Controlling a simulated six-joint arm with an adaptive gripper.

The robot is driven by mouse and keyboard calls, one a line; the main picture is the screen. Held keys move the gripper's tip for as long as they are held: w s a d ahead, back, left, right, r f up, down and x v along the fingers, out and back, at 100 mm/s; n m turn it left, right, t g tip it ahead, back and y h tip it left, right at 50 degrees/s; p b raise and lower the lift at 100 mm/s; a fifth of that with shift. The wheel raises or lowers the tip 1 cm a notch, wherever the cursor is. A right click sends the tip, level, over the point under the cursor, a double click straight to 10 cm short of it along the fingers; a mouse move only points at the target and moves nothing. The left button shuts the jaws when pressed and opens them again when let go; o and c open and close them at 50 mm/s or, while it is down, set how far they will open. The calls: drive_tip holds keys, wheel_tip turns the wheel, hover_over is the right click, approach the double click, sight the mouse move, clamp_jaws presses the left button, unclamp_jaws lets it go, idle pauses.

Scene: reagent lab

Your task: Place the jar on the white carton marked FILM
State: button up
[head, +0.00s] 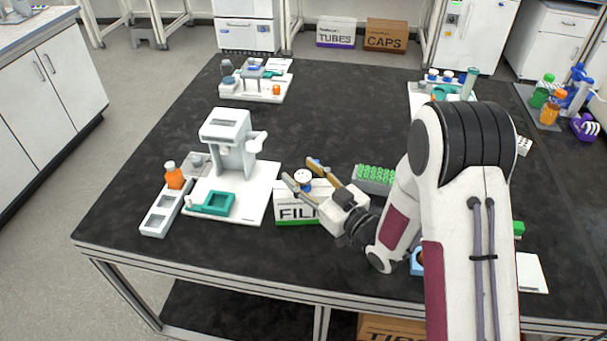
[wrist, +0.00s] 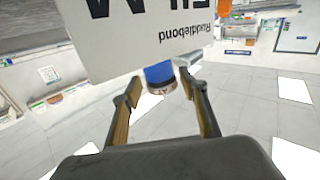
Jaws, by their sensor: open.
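The white carton marked FILM (head: 290,205) stands on the black bench, with a green band along its bottom. In the wrist view the carton (wrist: 120,45) appears upside down at the top. The jar (head: 303,177), with a white lid, appears to stand upright on the carton's top. In the wrist view the jar (wrist: 160,74) shows a blue body at the carton's top edge. My gripper (head: 301,172) is open, its two fingers on either side of the jar with visible gaps. The fingers also show in the wrist view (wrist: 160,90). The jar's base contact is not clearly visible.
A white device (head: 230,140) on a white board with a teal tray (head: 213,203) stands left of the carton. An orange bottle (head: 174,176) is farther left. A grey rack with green tubes (head: 374,176) sits right, close to my arm. The bench behind the carton is mostly clear.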

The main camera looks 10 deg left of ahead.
drive_tip(key=shift+r, duration=0.1)
drive_tip(key=v, duration=1.2)
idle(0.9)
drive_tip(key=w+d+r+m+h, duration=0.2)
drive_tip(key=w+d+r+h, duration=0.25)
drive_tip(key=d+h, duration=0.4)
drive_tip(key=s+d+r+m+h, duration=0.3)
drive_tip(key=s+d+r+h, duration=0.15)
drive_tip(key=d, duration=0.45)
drive_tip(key=s+d+r+m+g, duration=0.1)
drive_tip(key=s+r+m+g, duration=0.1)
drive_tip(key=s, duration=1)
drive_tip(key=s+d+r+m+g, duration=0.1)
drive_tip(key=s+r+m+g, duration=0.1)
drive_tip(key=s, duration=1.1)
drive_tip(key=shift+r+m+g+h, duration=0.35)
drive_tip(key=shift+m+g+h, duration=0.05)
drive_tip(key=shift+m+g, duration=0.55)
